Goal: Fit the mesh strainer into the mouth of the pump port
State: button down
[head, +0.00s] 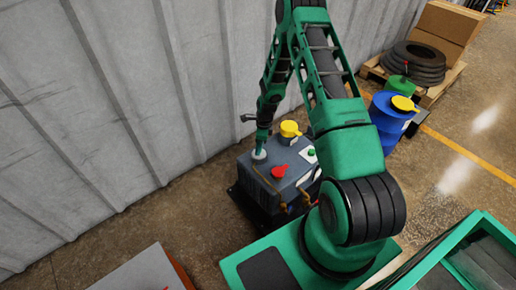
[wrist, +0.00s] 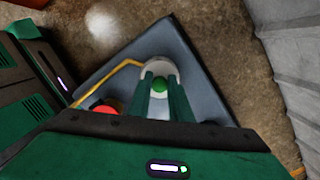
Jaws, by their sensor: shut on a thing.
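The pump is a dark grey box (head: 268,190) on the floor by the wall; its grey top (wrist: 205,88) fills the middle of the wrist view. A pale round port (head: 259,155) sits on its top, at the left in the head view. My gripper (head: 260,148) points down at this port. In the wrist view my gripper (wrist: 161,86) is shut on a green knob, seemingly the mesh strainer's handle (wrist: 160,85), inside the pale ring of the port (wrist: 160,65). The mesh is hidden, so I cannot tell how deep it sits.
The pump's top also carries a yellow cap (head: 290,129), a red handle (head: 279,171) and a green button (head: 311,152). A corrugated wall (head: 120,110) stands close behind. A blue drum (head: 388,122) and a pallet with tyres (head: 412,65) are at the right.

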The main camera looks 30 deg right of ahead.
jog(key=shift+f, duration=0.1)
jog(key=c, duration=1.5)
grip_release()
jog(key=shift+c, duration=0.2)
notch_tip(320, 180, up, 11)
jog(key=d, duration=0.1)
jog(key=shift+s+f, duration=0.2)
jog(key=shift+s, duration=0.05)
jog(key=shift+d, duration=0.15)
